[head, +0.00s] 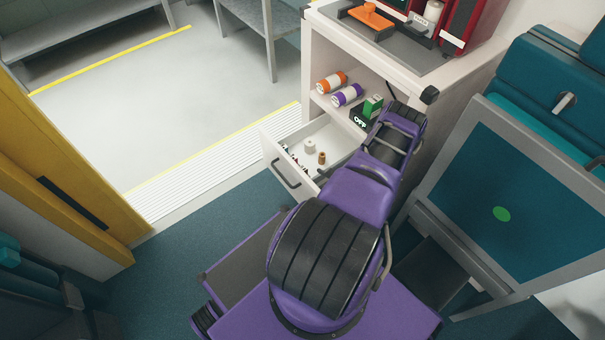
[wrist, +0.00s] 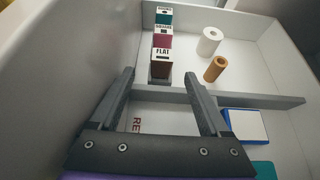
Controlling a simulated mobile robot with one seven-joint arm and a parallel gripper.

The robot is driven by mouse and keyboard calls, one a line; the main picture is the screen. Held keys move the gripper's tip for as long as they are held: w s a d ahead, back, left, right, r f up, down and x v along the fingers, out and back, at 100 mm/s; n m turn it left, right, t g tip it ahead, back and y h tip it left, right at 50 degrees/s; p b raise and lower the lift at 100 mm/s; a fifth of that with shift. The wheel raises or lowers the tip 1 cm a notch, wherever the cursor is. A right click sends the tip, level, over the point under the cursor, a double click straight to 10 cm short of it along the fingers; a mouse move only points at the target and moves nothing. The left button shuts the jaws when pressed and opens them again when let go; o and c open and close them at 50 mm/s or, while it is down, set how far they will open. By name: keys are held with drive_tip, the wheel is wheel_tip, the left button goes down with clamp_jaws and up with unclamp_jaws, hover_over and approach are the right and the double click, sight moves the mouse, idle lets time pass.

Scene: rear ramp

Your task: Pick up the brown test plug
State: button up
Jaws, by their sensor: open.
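The brown test plug (wrist: 216,69) is a short brown cylinder in the open white drawer. In the wrist view it sits beyond the drawer's grey divider (wrist: 265,98), right of and beyond my gripper's fingers. It also shows in the head view (head: 322,158). A white cylinder (wrist: 209,42) stands just behind it, apart from it. My gripper (wrist: 160,75) is open, with nothing seen held between its fingers, above the drawer's near part.
Small labelled boxes (wrist: 161,62), one reading FLAT, line the drawer's left side. A blue-edged white item (wrist: 246,125) lies in the near compartment. The drawer walls (wrist: 285,45) rise around. Above the drawer, a shelf holds orange (head: 332,82) and purple (head: 347,95) rolls.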

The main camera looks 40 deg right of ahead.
sight(303, 169)
drive_tip(key=x, duration=0.2)
drive_tip(key=b+x, duration=0.1)
drive_tip(key=x, duration=0.3)
drive_tip(key=shift+w+d+r, duration=0.25)
drive_tip(key=shift+w, duration=0.2)
clamp_jaws()
